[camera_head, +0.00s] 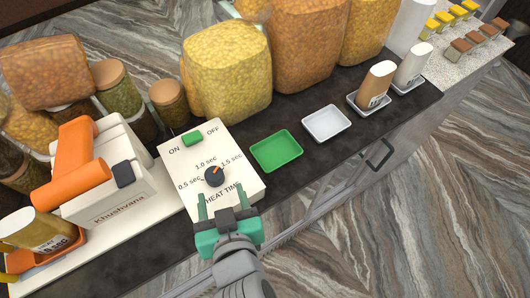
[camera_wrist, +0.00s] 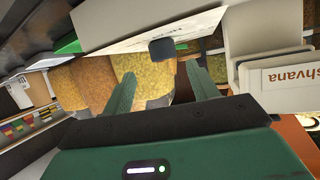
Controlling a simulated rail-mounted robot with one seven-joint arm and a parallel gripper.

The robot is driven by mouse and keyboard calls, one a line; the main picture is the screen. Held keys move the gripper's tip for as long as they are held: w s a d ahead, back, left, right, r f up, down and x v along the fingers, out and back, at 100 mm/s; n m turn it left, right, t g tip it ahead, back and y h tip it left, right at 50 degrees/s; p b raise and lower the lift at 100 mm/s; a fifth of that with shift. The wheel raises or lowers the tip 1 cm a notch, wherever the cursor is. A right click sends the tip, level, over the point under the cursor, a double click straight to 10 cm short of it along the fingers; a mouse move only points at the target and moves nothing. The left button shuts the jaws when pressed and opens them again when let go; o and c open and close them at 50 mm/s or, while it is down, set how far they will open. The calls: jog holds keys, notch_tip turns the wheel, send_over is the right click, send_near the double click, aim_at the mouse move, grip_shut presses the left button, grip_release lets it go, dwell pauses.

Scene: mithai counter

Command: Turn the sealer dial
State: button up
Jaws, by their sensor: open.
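The sealer's heat-time panel (camera_head: 180,160) is a white box with 0.5, 1.0 and 1.5 sec marks. Its round dark dial (camera_head: 214,176) has an orange pointer aimed up and right, roughly toward the 1.5 sec mark. A green ON/OFF switch (camera_head: 193,138) sits above the marks. My gripper (camera_head: 226,196) is open and empty at the panel's near edge, its green fingers spread just short of the dial. In the wrist view the dial (camera_wrist: 162,49) appears beyond and between the open fingertips (camera_wrist: 163,80), apart from them. The panel face (camera_wrist: 110,22) is seen at a steep angle there.
The white and orange sealer body (camera_head: 110,175) stands left of the panel. Several snack bags (camera_head: 228,75) and jars (camera_head: 118,88) line the back. A green tray (camera_head: 276,150) and white tray (camera_head: 326,123) lie right. The dark counter's front edge is close to my arm.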

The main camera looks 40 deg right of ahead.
aim_at(215, 179)
jog(key=shift+w, duration=0.1)
jog(key=shift+w+f, duration=0.1)
jog(key=shift+w, duration=0.3)
jog(key=p+x, duration=0.1)
jog(key=x, duration=0.6)
jog(key=c, duration=1)
